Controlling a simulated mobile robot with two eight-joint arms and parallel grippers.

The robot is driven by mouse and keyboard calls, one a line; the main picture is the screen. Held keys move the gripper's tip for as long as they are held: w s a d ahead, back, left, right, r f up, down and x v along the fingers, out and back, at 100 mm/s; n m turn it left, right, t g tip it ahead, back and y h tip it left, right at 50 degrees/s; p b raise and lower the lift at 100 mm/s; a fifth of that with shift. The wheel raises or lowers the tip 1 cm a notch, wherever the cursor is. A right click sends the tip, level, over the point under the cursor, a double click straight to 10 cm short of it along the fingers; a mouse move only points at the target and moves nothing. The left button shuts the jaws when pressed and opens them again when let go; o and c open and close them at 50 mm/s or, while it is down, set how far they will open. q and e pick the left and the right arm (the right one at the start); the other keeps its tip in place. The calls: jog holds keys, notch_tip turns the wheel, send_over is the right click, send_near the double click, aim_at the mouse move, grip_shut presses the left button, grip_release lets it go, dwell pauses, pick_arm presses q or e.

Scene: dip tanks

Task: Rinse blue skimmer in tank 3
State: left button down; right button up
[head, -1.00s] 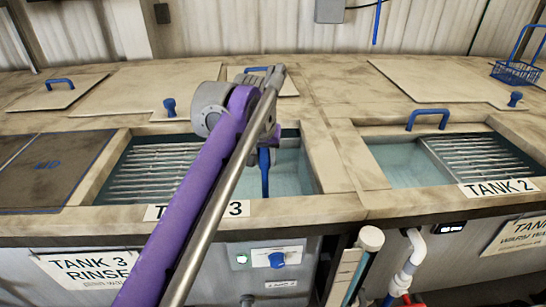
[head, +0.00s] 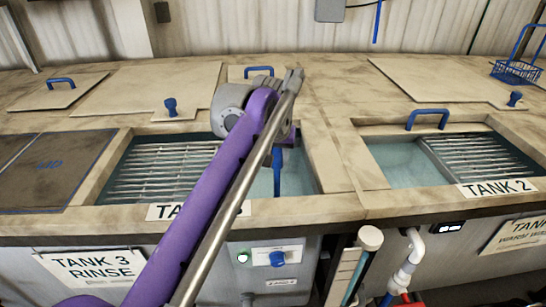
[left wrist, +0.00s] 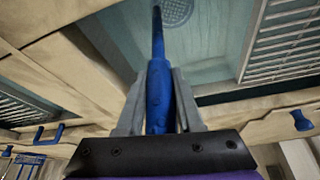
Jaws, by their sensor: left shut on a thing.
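My left gripper (left wrist: 158,110) is shut on the blue handle of the blue skimmer (left wrist: 160,92) and holds it upright over tank 3. In the head view the blue handle (head: 278,178) hangs below my purple left arm into the right part of the opening. Tank 3 (head: 300,165) has pale water on the right and a slatted metal rack on the left. A round meshed patch (left wrist: 177,12) shows at the water; I cannot tell if it is the skimmer's head. My left gripper's jaws are mostly hidden in the head view. My right gripper is not in view.
Tank 2 (head: 357,155), with its own water and rack, lies to the right across a beige divider. A blue wire basket (head: 516,72) stands at the far right. Loose lids with blue handles lie on the deck behind. A dark panel (head: 45,172) lies left of tank 3.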

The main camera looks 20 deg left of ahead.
pick_arm(q)
jog(key=shift+s+a+p, duration=0.2)
jog(key=shift+a+p, duration=0.25)
jog(key=shift+p, duration=0.1)
dwell(0.9)
